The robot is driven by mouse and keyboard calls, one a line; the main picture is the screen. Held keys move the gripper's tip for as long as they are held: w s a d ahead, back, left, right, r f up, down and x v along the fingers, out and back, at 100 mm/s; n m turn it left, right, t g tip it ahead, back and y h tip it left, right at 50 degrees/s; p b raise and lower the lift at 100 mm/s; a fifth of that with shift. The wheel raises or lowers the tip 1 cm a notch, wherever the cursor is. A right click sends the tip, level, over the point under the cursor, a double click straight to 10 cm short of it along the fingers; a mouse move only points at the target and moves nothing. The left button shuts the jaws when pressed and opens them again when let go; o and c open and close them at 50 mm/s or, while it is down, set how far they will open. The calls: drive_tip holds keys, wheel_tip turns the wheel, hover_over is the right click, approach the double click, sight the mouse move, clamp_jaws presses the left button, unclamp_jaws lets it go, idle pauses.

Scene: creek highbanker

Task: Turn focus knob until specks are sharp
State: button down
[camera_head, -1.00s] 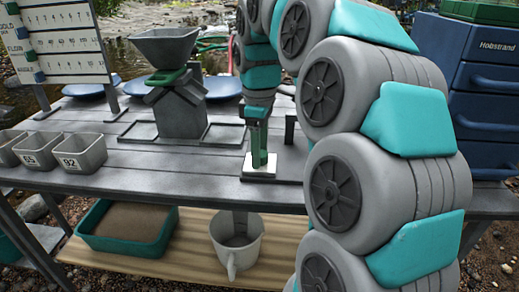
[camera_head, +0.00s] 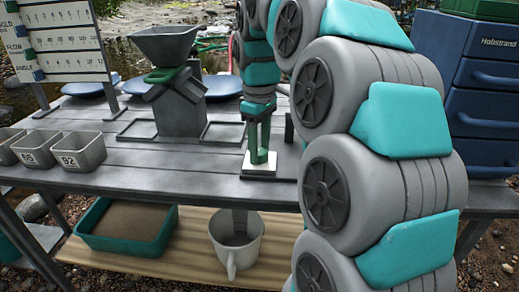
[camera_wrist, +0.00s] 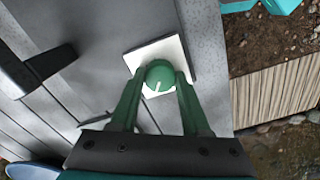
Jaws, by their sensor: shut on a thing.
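The focus knob (camera_wrist: 158,75) is a round green knob with a white pointer line, seen in the wrist view on a white square plate (camera_wrist: 140,55). The white plate also shows in the head view (camera_head: 258,170), on a dark base near the front edge of the table. My gripper (camera_wrist: 160,84) has its two green fingers on either side of the knob and is shut on it. In the head view my gripper (camera_head: 259,158) points straight down at the plate. No specks or eyepiece image can be made out.
A grey hopper device with a green handle (camera_head: 166,75) stands left of my gripper on the grey table (camera_head: 150,182). Several small grey bins (camera_head: 84,152) are at the left. A dark post (camera_wrist: 22,72) stands near the knob. Below are a sand tray (camera_head: 128,226) and a mug (camera_head: 237,240).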

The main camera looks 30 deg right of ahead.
drive_tip(key=shift+m, duration=0.6)
drive_tip(key=shift+c, duration=1.9)
unclamp_jaws()
drive_tip(key=shift+r, duration=0.1)
drive_tip(key=shift+r+p, duration=0.5)
drive_tip(key=shift+r, duration=3.35)
